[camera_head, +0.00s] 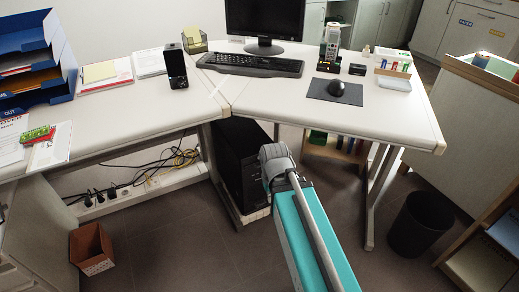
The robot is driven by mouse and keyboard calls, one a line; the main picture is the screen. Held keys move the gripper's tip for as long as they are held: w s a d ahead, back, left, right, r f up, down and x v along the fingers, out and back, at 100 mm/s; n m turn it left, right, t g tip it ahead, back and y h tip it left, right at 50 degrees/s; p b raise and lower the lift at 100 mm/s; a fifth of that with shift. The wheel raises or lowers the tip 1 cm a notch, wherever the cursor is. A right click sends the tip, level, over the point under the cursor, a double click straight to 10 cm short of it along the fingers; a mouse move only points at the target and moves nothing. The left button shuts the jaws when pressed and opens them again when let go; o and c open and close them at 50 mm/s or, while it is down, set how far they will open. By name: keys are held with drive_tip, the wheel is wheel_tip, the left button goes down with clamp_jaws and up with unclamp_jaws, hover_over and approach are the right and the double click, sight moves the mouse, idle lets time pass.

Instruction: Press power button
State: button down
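A black computer tower (238,165) stands under the desk, left of the middle, on a low light-coloured base. My arm reaches up from the bottom of the view, and its grey joint overlaps the tower's right side. No power button can be made out on the tower at this size. The black monitor (265,22) stands at the back of the desk, its top cut off by the frame. No button can be made out on it either. The fingers of my gripper do not show, so its state cannot be seen.
The desk (290,103) spans the view, with metal legs (380,190) below. Cables and a power strip (130,193) run below left. A bin (420,222) and brown box (91,248) stand on the floor.

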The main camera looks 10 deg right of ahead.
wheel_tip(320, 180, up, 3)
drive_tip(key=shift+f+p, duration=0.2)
drive_tip(key=shift+p, duration=0.6)
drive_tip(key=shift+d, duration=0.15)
